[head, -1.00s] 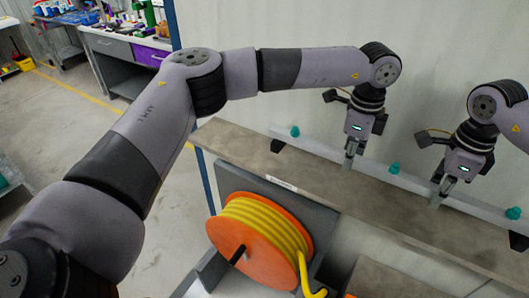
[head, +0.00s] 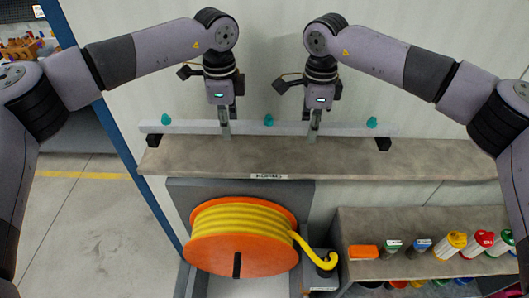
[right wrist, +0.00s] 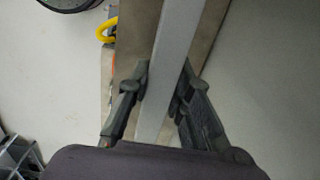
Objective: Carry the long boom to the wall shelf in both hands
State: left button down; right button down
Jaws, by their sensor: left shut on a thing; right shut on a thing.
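The long boom (head: 345,129) is a pale grey bar with teal knobs on top. It runs level along the back of the brown wall shelf (head: 275,158), near two black supports; whether it rests on them is hard to tell. My left gripper (head: 226,128) is shut on the boom left of its middle knob. My right gripper (head: 313,129) is shut on it right of that knob. In the right wrist view the boom (right wrist: 172,75) passes between the two fingers of my right gripper (right wrist: 163,88).
A label (head: 269,176) sits on the shelf's front edge. Below stands an orange reel (head: 240,256) with yellow hose. A lower shelf (head: 385,225) at right holds an orange box and several coloured containers. A blue post (head: 105,120) stands left of the shelf. Floor is clear at the left.

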pick_arm(q)
jog(key=shift+d+r, duration=0.1)
jog(key=shift+d, duration=0.25)
pick_arm(e)
jog(key=shift+d, duration=0.25)
pick_arm(q)
jog(key=shift+a, duration=0.15)
pick_arm(e)
jog(key=shift+a+f, duration=0.1)
